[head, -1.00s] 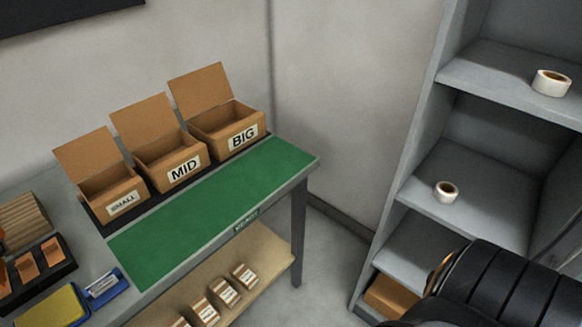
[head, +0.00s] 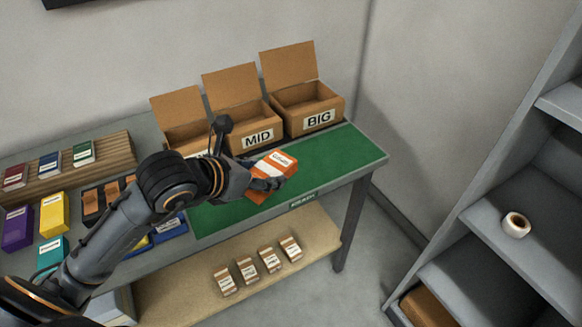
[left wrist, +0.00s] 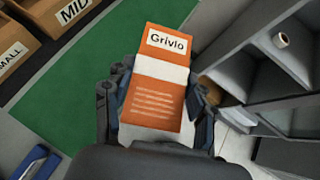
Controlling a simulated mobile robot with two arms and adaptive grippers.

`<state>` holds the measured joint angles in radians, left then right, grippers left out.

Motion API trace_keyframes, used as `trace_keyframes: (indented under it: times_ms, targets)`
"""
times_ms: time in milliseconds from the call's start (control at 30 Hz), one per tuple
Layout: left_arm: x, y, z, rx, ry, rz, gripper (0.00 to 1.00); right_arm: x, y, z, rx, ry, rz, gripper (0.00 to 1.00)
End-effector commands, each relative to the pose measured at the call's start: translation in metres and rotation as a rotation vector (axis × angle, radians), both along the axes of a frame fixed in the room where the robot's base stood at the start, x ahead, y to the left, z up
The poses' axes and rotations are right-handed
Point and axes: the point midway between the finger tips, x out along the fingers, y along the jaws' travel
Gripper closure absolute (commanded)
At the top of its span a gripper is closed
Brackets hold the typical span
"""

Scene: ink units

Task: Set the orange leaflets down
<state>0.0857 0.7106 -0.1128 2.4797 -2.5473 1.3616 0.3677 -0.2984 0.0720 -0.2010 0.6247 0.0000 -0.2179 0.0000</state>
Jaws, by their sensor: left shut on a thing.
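The orange leaflets (head: 271,178) are a bundle with a white band and a white label. In the left wrist view the bundle (left wrist: 158,102) reads "Grivlo". My left gripper (head: 266,184) is shut on the bundle, a finger on each side of it. It holds the bundle over the green mat (head: 342,152) on the table, in front of the MID and BIG boxes. I cannot tell how high above the mat it is. My right gripper is not in view.
Open cartons marked MID (head: 259,137) and BIG (head: 319,118) stand behind the mat; my arm partly hides the small carton (head: 184,132). Coloured packs fill the table's left. Several small packs lie on the lower shelf (head: 190,290). A grey rack (head: 480,215) stands right. The mat's right end is clear.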

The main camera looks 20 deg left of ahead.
Motion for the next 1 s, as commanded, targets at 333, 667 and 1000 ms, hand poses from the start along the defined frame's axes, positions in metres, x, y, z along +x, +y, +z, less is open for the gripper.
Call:
trace_keyframes:
  times_ms: [333, 667, 1000]
  targets:
    - [-0.058, 0.081, -0.020, 0.000, 0.008, 0.010, 0.85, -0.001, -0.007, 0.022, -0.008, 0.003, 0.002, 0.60]
    - [-0.082, 0.119, -0.022, 0.001, 0.000, 0.017, 0.85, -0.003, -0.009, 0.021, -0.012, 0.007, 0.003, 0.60]
    - [-0.064, 0.119, -0.036, 0.004, -0.006, 0.011, 0.85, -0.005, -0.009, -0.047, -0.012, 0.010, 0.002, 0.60]
